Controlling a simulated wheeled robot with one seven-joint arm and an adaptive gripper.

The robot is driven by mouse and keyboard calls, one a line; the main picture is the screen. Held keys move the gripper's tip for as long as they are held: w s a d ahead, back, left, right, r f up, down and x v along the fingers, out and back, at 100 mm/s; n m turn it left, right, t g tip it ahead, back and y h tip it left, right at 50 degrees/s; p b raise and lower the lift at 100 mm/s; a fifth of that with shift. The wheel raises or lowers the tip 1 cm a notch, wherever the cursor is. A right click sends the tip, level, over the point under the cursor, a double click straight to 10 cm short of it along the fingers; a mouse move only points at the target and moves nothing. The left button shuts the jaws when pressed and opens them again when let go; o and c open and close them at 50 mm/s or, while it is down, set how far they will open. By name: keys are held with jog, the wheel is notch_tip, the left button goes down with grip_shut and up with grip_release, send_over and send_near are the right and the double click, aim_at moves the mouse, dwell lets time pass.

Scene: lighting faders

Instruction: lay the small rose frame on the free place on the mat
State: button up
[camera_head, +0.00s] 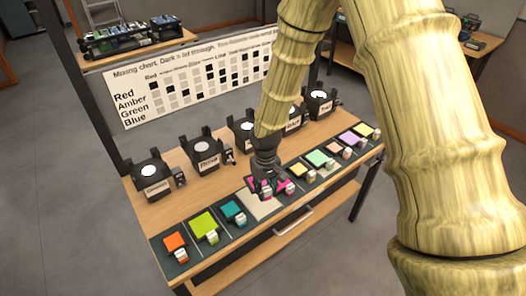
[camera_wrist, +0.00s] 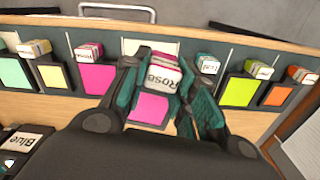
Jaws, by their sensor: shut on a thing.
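The small rose frame is a pink square (camera_wrist: 148,108) with a white block marked "Rose" (camera_wrist: 163,72). My gripper (camera_wrist: 163,85) is shut on that block, one finger on each side. In the wrist view the frame is over the pale free place (camera_wrist: 134,47) on the dark mat. The pale place shows in the head view (camera_head: 257,206) just in front of my gripper (camera_head: 265,186). I cannot tell whether the frame touches the mat. A second, larger pink frame (camera_wrist: 97,77) lies beside the place.
A teal frame (camera_head: 232,210), a lime frame (camera_head: 203,224) and an orange frame (camera_head: 174,241) lie left of the place. Yellow (camera_head: 298,169), green and other frames lie right. Several black lamps (camera_head: 205,153) stand behind the mat. A chart board (camera_head: 190,85) stands farther back.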

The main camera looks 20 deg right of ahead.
jog(key=w+d+r+n+p, duration=0.1)
jog(key=w+r+n+p, duration=0.15)
jog(key=r, duration=0.65)
jog(key=f+b, duration=0.4)
jog(key=f, duration=0.1)
jog(key=f+b, duration=0.2)
jog(key=shift+w+f, duration=0.15)
jog(key=shift+w, duration=0.25)
jog(key=shift+f+b, duration=1.9)
jog(key=shift+f, duration=3.05)
jog(key=shift+s, duration=0.1)
jog(key=shift+f+b, duration=0.35)
jog(key=shift+f, duration=0.95)
jog(key=o, duration=1.1)
jog(key=shift+o, duration=0.2)
